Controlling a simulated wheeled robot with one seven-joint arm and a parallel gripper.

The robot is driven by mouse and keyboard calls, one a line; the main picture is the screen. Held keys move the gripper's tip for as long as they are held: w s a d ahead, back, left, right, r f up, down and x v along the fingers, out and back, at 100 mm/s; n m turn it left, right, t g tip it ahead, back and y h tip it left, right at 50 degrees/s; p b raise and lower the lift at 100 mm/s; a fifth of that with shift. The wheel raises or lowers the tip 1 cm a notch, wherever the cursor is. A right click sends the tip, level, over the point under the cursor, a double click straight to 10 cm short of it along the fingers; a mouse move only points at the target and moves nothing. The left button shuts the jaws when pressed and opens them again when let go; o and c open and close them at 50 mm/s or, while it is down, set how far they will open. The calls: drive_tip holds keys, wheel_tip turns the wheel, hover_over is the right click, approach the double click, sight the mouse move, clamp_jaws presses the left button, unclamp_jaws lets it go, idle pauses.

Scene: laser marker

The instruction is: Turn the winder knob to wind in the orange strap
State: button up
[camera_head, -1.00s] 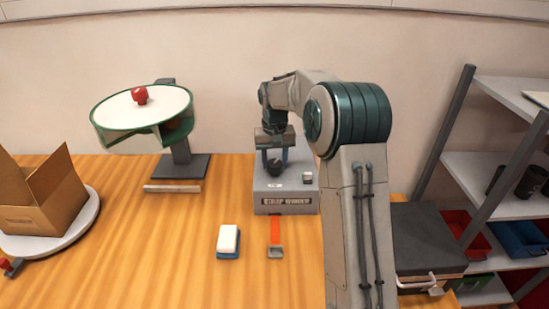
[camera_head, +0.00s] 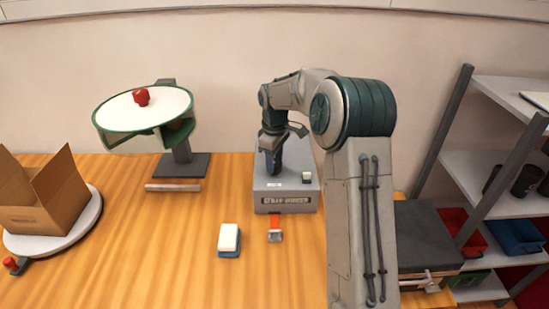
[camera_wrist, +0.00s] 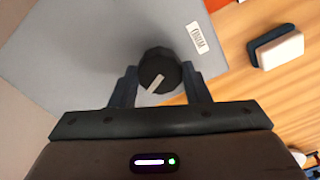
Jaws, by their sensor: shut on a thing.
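The strap winder (camera_head: 290,190) is a grey box on the wooden table, with a name plate on its front. Its black knob (camera_wrist: 158,72) with a pale pointer line shows in the wrist view, between the two fingers of my gripper (camera_wrist: 160,82). The gripper is shut on the knob from above. In the head view my gripper (camera_head: 272,160) hides the knob. A short length of orange strap (camera_head: 275,221) hangs out of the winder's front and ends in a metal buckle (camera_head: 275,237) on the table. A strap corner (camera_wrist: 236,1) shows in the wrist view.
A blue and white block (camera_head: 229,239) lies left of the buckle. A round tilted stand (camera_head: 145,108) and an open cardboard box (camera_head: 40,200) are further left. A shelf rack (camera_head: 490,170) stands at right. The table front is clear.

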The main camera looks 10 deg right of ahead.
drive_tip(key=n+p, duration=0.1)
drive_tip(key=n, duration=0.5)
drive_tip(key=shift+r, duration=0.1)
drive_tip(key=n+p, duration=0.2)
drive_tip(key=n, duration=0.4)
drive_tip(key=shift+w, duration=0.1)
idle(0.5)
drive_tip(key=o, duration=1)
drive_tip(key=shift+c, duration=0.2)
wheel_tip(320, 180, up, 14)
drive_tip(key=b, duration=0.1)
drive_tip(key=shift+n, duration=0.3)
drive_tip(key=shift+f, duration=0.2)
